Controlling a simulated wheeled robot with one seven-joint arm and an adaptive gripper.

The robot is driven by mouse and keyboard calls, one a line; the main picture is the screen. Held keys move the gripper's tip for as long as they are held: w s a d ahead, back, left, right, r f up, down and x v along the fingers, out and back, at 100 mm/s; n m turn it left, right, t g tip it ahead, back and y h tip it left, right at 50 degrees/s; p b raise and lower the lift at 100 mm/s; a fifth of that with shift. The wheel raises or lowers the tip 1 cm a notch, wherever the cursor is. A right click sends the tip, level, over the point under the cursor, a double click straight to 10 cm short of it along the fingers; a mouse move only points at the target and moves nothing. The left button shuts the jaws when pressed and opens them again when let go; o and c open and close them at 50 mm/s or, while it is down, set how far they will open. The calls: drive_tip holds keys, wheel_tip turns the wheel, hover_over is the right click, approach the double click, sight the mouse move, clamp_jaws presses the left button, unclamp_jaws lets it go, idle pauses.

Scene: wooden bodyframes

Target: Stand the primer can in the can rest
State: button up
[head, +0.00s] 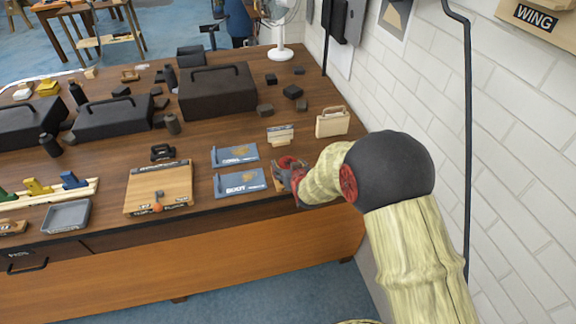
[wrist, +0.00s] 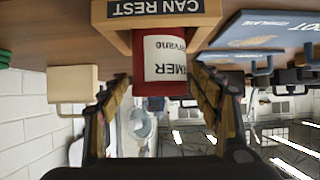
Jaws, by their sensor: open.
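The primer can (wrist: 165,58), with a white label and a red end (wrist: 163,88), stands upright within the wooden can rest (wrist: 205,22) in the wrist view, which is upside down. Whether its base is fully down is hidden. My gripper (wrist: 157,84) is open, one finger on each side of the can, with gaps visible beside it. In the head view, my gripper (head: 296,178) is at the right front of the bench and partly hides the can rest (head: 278,183). The can's red top (head: 287,161) shows just beyond it.
Two blue template boards (head: 240,183) lie left of the can rest. A small sign stand (head: 280,134) and a pale wooden box with a handle (head: 332,122) stand behind it. The white brick wall (head: 420,90) is close on the right.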

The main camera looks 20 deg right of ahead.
drive_tip(key=shift+r, duration=0.2)
drive_tip(key=shift+s+r, duration=0.2)
drive_tip(key=shift+s, duration=0.05)
drive_tip(key=s+r+g+p, duration=0.2)
drive_tip(key=s+r+g, duration=0.1)
drive_tip(key=s+r, duration=1.45)
drive_tip(key=s+r+g, duration=0.1)
drive_tip(key=s+r, duration=0.2)
drive_tip(key=s, duration=0.8)
drive_tip(key=s+r+g, duration=0.2)
drive_tip(key=s+r, duration=0.2)
drive_tip(key=s, duration=0.7)
drive_tip(key=shift+s+r+g, duration=0.2)
drive_tip(key=shift+s+g, duration=0.1)
drive_tip(key=shift+s, duration=0.1)
